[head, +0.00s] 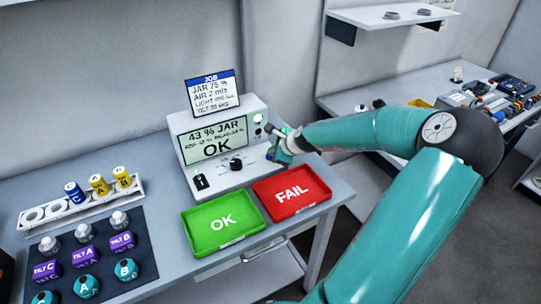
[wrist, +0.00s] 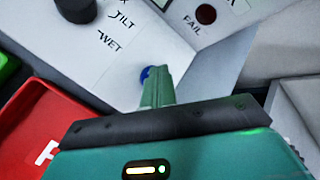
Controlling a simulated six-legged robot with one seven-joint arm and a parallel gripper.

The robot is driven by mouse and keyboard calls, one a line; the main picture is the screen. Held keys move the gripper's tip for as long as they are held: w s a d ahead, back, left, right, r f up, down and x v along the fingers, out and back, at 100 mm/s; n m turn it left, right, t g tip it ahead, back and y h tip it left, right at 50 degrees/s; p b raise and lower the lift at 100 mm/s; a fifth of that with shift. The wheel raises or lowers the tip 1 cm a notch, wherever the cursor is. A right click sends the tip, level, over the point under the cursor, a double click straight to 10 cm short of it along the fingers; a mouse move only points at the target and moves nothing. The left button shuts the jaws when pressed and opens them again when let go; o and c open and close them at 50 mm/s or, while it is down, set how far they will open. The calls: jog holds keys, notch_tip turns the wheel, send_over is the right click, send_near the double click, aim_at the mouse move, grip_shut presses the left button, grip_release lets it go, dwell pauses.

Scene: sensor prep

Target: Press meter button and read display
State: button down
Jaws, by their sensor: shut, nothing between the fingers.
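The white meter (head: 175,125) stands on the bench; its display (head: 213,140) reads "43 % JAR", a small unreadable line and a large "OK". A black knob (head: 236,164) is on its sloped front; it also shows in the wrist view (wrist: 75,8) near the labels TILT and WET. A blue round button (wrist: 146,74) shows partly behind my fingertips. My gripper (wrist: 159,78) is shut and empty, its tips at that button; whether they touch cannot be told. In the head view my gripper (head: 273,152) is at the meter's right front.
A job card (head: 212,92) stands on top of the meter. A green OK tray (head: 190,222) and red FAIL tray (head: 325,190) lie in front. A white rack (head: 75,213) with vials and a dark mat (head: 140,262) with sensors are at left. Another bench (head: 350,95) stands behind my arm.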

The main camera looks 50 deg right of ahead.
jog(key=shift+r, duration=0.85)
jog(key=shift+r, duration=2.5)
jog(key=a+n+g, duration=0.1)
jog(key=a+n, duration=0.1)
jog(key=a, duration=0.1)
jog(key=w+a+f+n+g, duration=0.1)
jog(key=a+n, duration=0.1)
jog(key=a, duration=0.2)
jog(key=a+f+n+g, duration=0.1)
jog(key=a+n, duration=0.1)
jog(key=a, duration=0.2)
jog(key=shift+w+a+f+y, duration=0.15)
jog(key=shift+w+a+y, duration=0.05)
jog(key=shift+w+y, duration=0.2)
jog(key=s+a+r+n, duration=0.4)
jog(key=s+a+n, duration=0.2)
jog(key=a, duration=0.3)
jog(key=s+a+r+n, duration=0.5)
jog(key=s+a+n, duration=0.1)
jog(key=a+n, duration=0.2)
jog(key=s+a+r+n, duration=0.4)
jog(key=s+a+n, duration=0.2)
jog(key=a, duration=0.5)
jog(key=shift+s+r+n+g, duration=0.3)
jog(key=shift+r+n, duration=0.1)
jog(key=shift+n, duration=0.7)
